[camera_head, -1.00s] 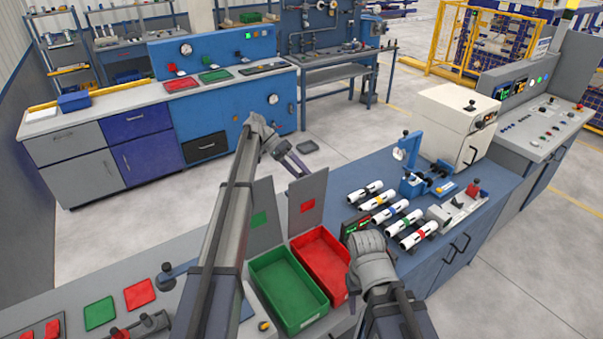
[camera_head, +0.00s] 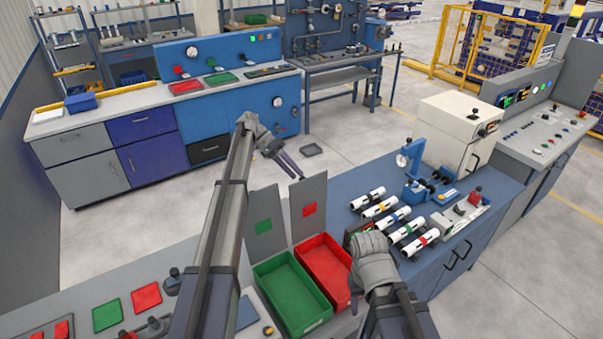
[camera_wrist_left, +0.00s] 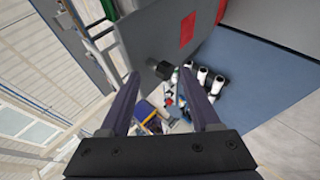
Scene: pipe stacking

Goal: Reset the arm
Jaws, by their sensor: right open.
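My left gripper (camera_head: 289,164) is held over the floor gap, past the upright grey panels behind the bins. In the left wrist view its two dark fingers (camera_wrist_left: 160,98) are apart with nothing between them. My right gripper (camera_head: 369,256) is low beside the red bin (camera_head: 326,270), near the front of the blue bench; its fingers are mostly hidden by its own wrist. Several white pipes with coloured bands (camera_head: 407,228) lie in a row on the blue bench, apart from both grippers. A green bin (camera_head: 290,292) stands left of the red bin.
A blue tester with a gauge (camera_head: 410,165) and a cream cabinet (camera_head: 455,130) stand on the blue bench. A control console (camera_head: 545,130) is at right. A counter (camera_head: 150,100) runs along the back left.

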